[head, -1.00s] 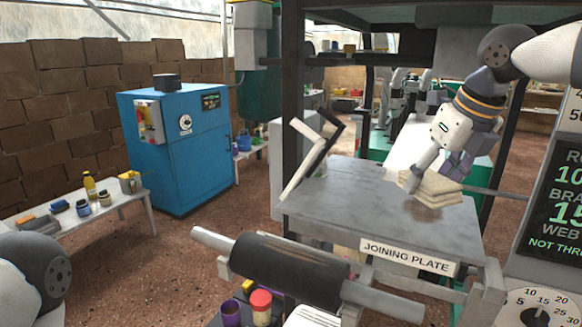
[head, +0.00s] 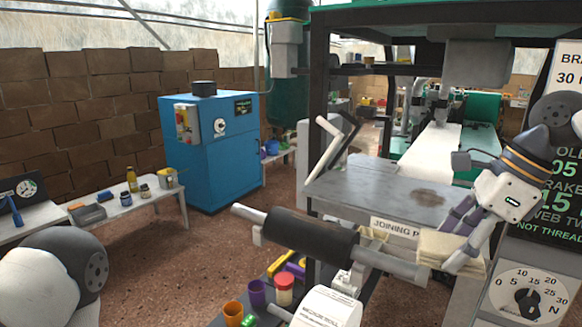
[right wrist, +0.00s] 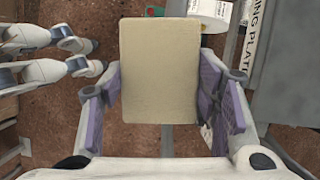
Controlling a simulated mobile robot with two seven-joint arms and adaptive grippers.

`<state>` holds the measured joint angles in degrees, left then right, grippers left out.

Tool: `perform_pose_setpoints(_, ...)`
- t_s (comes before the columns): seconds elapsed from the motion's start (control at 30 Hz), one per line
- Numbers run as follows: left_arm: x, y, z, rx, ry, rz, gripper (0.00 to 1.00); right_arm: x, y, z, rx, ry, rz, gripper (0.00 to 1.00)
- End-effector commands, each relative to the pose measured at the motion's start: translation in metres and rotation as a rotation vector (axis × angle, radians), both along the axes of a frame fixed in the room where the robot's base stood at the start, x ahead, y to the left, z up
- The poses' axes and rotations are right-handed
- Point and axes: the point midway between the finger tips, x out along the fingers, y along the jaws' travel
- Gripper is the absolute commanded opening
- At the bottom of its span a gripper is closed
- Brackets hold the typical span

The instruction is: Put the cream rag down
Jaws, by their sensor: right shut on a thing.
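The cream rag (head: 440,246) is a folded, layered pad in front of the right part of the joining plate (head: 365,187). In the right wrist view the rag (right wrist: 160,70) is a flat rectangle between the purple finger pads. My right gripper (head: 457,238) is shut on it, and it also shows in the right wrist view (right wrist: 162,95). Floor shows around the rag there, so it is held off the plate. The plate's grey top is bare except for a dark stain (head: 428,198). My left gripper is not in view; only part of my left arm shows at lower left.
A dark roller (head: 308,237) on a pale shaft lies in front of the plate, its right end close to the rag. Cups and jars (head: 284,290) stand below it. A dial panel (head: 527,290) is close at the right. A blue cabinet (head: 212,150) stands behind, left.

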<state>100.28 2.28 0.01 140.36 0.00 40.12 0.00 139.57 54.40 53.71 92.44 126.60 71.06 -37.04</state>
Motion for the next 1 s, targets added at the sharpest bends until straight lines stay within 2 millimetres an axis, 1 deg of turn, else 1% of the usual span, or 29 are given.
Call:
perform_pose_setpoints(0.03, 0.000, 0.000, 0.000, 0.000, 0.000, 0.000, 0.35, -0.008, 0.006, -0.012, 0.004, 0.008, 0.130, 0.30)
perform_pose_setpoints(0.3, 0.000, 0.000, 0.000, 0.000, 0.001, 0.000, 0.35, -0.059, 0.041, -0.069, 0.003, 0.007, 1.003, 0.30)
perform_pose_setpoints(0.4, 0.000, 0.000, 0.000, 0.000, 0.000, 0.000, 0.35, -0.075, 0.052, -0.088, 0.002, 0.006, 1.291, 0.30)
perform_pose_setpoints(0.5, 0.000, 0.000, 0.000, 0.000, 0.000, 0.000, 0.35, -0.089, 0.061, -0.104, 0.002, 0.003, 1.531, 0.30)
perform_pose_setpoints(0.6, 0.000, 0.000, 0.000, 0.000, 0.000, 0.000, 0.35, -0.100, 0.068, -0.117, 0.002, 0.002, 1.733, 0.30)
perform_pose_setpoints(0.77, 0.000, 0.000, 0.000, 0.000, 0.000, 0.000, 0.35, -0.117, 0.079, -0.136, 0.002, 0.000, 2.017, 0.30)
perform_pose_setpoints(1.0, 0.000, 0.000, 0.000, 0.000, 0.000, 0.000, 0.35, -0.115, 0.079, -0.135, 0.001, -0.003, 2.019, 0.30)
